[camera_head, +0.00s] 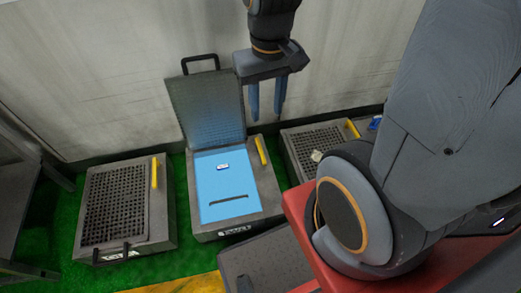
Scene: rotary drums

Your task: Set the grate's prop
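The middle box (237,233) has its grate (205,105) swung up and leaning back, with a black handle (200,60) at its top. Its inside (222,185) glows light blue and shows a small marked label and a dark slot. A yellow bar (261,151), which looks like the prop, lies along the right rim of the middle box. My gripper (266,114) hangs fingers down above the back right of this box, just right of the raised grate. Its two fingers are apart with nothing between them. I cannot tell whether it touches the grate.
A left box (160,205) has its grate down and a yellow bar on it. A right box (296,162) also has its grate down, with a small pale item (316,156) on top; my arm partly hides it. A pale wall (110,90) stands close behind.

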